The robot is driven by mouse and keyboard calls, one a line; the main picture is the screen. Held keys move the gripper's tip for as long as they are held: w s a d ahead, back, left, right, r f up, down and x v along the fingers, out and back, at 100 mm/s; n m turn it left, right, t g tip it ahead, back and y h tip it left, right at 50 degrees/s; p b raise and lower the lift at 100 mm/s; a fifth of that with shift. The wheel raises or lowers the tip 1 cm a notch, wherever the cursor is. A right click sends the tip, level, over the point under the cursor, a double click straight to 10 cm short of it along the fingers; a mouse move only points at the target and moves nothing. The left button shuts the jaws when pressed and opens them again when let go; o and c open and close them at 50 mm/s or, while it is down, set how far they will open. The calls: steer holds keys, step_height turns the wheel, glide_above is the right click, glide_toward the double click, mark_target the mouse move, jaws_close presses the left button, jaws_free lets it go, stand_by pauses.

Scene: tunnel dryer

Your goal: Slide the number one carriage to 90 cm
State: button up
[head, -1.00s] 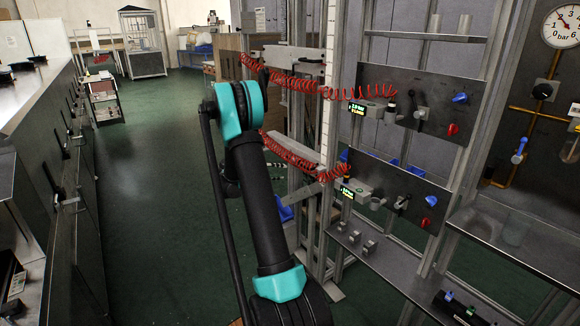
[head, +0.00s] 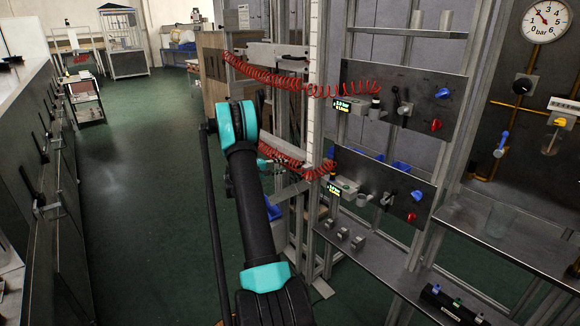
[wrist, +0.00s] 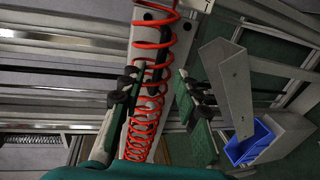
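Two pale carriages with red coiled hoses sit on the upright frame in the head view: an upper one (head: 283,50) and a lower one (head: 282,152), partly behind my arm. No number can be read on either. A white vertical scale strip (head: 316,80) stands just right of them; its marks are too small to read. In the wrist view my gripper (wrist: 160,98) is open, its dark padded fingers apart. A red coil (wrist: 148,85) and a pale bar (wrist: 145,45) lie beyond and between the fingers. I cannot tell whether they touch.
Two dark control panels (head: 402,98) with levers and blue and red knobs stand right of the frame. A metal shelf (head: 385,250) juts out below them. A blue bin (wrist: 248,143) is at lower right in the wrist view. Green floor (head: 150,190) is clear to the left.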

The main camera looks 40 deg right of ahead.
mark_target(290, 165)
steer(key=x, duration=0.6)
jaws_close()
stand_by(0.4)
